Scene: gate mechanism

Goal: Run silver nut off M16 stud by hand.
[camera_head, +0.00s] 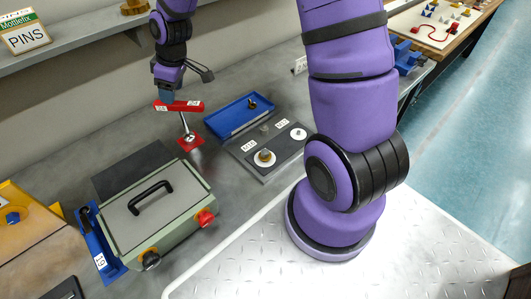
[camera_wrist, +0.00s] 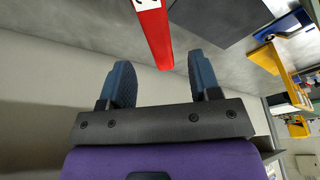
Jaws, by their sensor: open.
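A dark grey plate (camera_head: 240,150) on the bench carries two pale round discs and two small labels, too small to read surely. A brownish nut or stud (camera_head: 264,156) stands on the front-left disc. The right disc (camera_head: 298,133) has a small greyish centre. A small dull piece stands near the plate's back edge (camera_head: 264,128). I cannot tell which piece is the silver nut. My gripper (camera_head: 167,96) is left of the plate, over a red bar (camera_head: 185,106). In the wrist view my gripper (camera_wrist: 163,80) is open, with the red bar (camera_wrist: 155,38) ahead, between the finger lines.
The red bar tops a silver post on a red base (camera_head: 190,141). A blue tray (camera_head: 236,117) with a small dark piece lies behind the plate. A green-grey box (camera_head: 150,210) with black handle and red knob stands front left. A shelf (camera_head: 90,45) runs behind.

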